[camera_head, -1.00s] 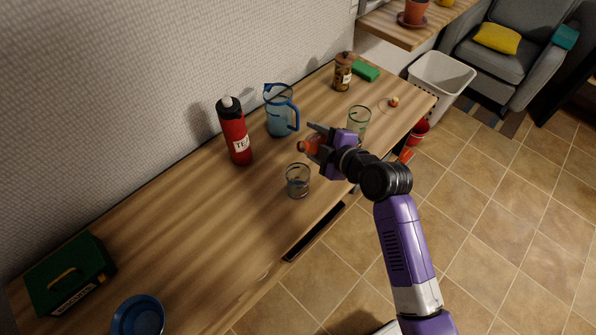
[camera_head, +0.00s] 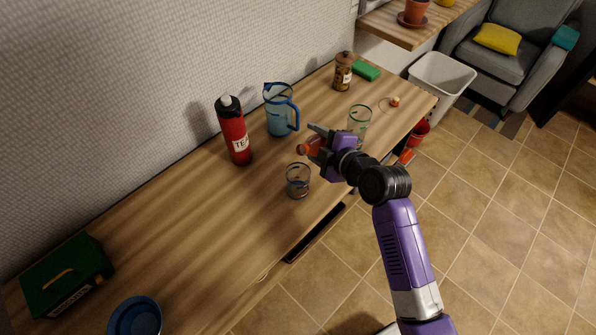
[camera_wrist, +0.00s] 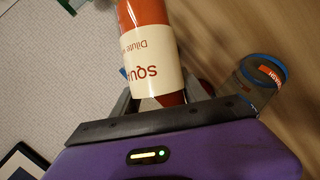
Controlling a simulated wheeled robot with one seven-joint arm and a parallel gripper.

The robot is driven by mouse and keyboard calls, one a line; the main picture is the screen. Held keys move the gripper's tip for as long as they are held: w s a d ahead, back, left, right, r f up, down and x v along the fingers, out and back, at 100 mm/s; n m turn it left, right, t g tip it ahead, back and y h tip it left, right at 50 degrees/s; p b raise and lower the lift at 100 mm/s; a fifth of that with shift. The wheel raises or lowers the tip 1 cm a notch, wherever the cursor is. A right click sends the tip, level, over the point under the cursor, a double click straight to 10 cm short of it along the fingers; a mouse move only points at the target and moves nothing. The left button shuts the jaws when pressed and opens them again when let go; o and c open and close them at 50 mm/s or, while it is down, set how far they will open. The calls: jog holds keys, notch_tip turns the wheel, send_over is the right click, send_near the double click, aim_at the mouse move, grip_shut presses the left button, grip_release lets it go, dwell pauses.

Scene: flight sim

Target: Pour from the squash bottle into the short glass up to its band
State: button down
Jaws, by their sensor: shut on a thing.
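My gripper (camera_head: 322,143) is shut on the squash bottle (camera_wrist: 150,50), an orange bottle with a cream label that reads upside down in the wrist view. In the head view the orange end of the bottle (camera_head: 304,148) shows left of the fingers, tilted over; the gripper hides most of it. The short glass (camera_head: 298,182) stands upright on the table just below and left of that end, apart from it. Its lower part looks dark; the level against its band is too small to tell. A clear vessel with a blue ring (camera_wrist: 258,78) shows at right in the wrist view.
A red flask (camera_head: 234,135) and a blue jug (camera_head: 279,112) stand behind, towards the wall. A taller glass with a green rim (camera_head: 359,118) stands close behind my gripper. A jar (camera_head: 343,72) is further back. The table's left middle is clear.

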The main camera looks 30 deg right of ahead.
jog(key=shift+w+d+f+n+b, duration=0.15)
jog(key=shift+f+n+b, duration=0.15)
jog(key=shift+f+b, duration=0.45)
dwell(0.7)
jog(key=shift+d+r+n+t+h, duration=0.25)
jog(key=shift+r+n+t+h, duration=0.15)
jog(key=shift+r+n+h, duration=0.25)
dwell(1.8)
jog(key=shift+f+n+t+h+b, duration=0.1)
jog(key=shift+n+t+h+b, duration=0.35)
jog(key=shift+b, duration=0.75)
dwell(1.3)
jog(key=shift+r+n, duration=0.2)
jog(key=shift+n, duration=0.1)
dwell(1.3)
